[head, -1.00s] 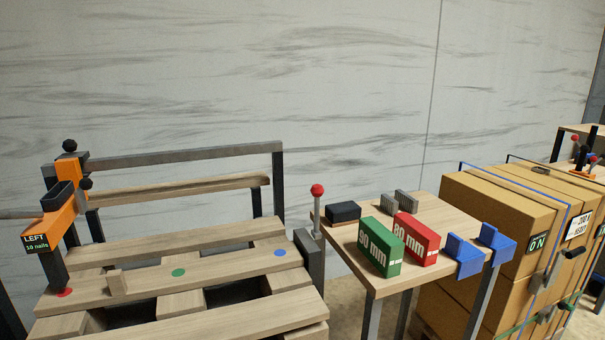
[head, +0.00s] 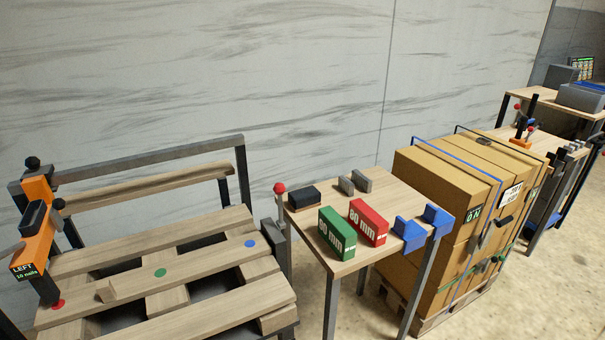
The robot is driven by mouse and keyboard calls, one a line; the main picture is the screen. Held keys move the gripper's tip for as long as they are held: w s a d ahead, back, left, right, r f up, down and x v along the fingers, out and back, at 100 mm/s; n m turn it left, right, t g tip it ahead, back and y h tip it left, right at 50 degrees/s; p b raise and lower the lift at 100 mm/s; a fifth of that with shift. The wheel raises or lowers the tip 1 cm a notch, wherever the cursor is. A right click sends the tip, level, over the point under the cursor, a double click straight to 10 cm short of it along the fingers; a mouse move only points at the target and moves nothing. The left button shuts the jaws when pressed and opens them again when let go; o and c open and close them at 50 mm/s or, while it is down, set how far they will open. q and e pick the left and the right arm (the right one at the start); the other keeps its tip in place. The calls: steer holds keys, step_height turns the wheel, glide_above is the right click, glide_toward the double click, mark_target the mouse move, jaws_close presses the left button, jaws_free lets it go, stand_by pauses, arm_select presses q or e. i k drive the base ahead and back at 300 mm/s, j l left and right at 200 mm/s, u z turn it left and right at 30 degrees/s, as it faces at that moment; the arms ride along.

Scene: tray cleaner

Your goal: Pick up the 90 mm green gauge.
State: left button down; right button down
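The green gauge (head: 337,234) is a block with a white label, partly blurred, that ends in "mm". It stands on the front left part of a small wooden table (head: 392,191). A red gauge (head: 368,222) marked 80 mm stands close to its right. Neither of my grippers shows in the head view, so nothing is seen touching the green gauge.
A black block (head: 304,198), grey pieces (head: 355,182) and blue holders (head: 409,232) share the table. Left is a wooden pallet rack (head: 150,265) with an orange tool (head: 36,228) and a red-knobbed lever (head: 280,189). Right are stacked cartons (head: 440,190). Floor is clear lower right.

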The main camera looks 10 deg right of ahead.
mark_target(342, 239)
steer(key=i+l+u, duration=0.15)
steer(key=l, duration=0.15)
steer(key=i+l+u, duration=0.15)
steer(key=l, duration=0.2)
steer(key=i+l+u, duration=0.15)
steer(key=l, duration=0.2)
steer(key=l+u, duration=0.15)
steer(key=l, duration=0.2)
